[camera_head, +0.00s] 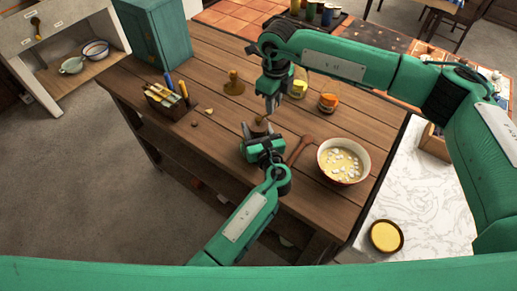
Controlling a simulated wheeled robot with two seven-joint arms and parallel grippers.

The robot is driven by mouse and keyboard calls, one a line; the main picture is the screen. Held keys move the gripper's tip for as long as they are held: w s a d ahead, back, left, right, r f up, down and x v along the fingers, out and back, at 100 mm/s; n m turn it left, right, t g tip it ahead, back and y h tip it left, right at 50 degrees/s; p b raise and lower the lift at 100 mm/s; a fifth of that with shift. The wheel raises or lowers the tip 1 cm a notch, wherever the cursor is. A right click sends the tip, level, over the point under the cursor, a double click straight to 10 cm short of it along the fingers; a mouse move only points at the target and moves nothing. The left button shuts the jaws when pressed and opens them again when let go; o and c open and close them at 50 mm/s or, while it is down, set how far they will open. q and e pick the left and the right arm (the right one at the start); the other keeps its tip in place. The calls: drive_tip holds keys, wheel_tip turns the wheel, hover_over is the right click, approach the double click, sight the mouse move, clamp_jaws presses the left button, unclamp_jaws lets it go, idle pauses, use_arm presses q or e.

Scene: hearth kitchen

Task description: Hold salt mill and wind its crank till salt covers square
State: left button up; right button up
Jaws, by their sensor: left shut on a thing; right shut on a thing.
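The salt mill (257,127) is a small dark brown body in the middle of the wooden table, mostly hidden by my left gripper. My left gripper (260,137) comes up from below and is shut on the mill. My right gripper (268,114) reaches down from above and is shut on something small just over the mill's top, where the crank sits. The crank itself is too small and covered to make out. I cannot make out the square or any salt on it.
A bowl of yellow food with white pieces (343,161) and a wooden spoon (301,149) are right of the mill. A brass-coloured object (234,86), a yellow jar (299,88) and an orange jar (328,102) stand behind. A box of packets (168,101) is left.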

drive_tip(key=shift+s+f, duration=0.1)
drive_tip(key=shift+f, duration=0.05)
drive_tip(key=s, duration=0.1)
drive_tip(key=s+d, duration=0.1)
drive_tip(key=s, duration=0.1)
drive_tip(key=shift+a, duration=0.1)
idle(0.4)
drive_tip(key=shift+s+a, duration=0.2)
drive_tip(key=shift+s, duration=0.5)
drive_tip(key=shift+s+a, duration=0.15)
drive_tip(key=shift+s, duration=0.5)
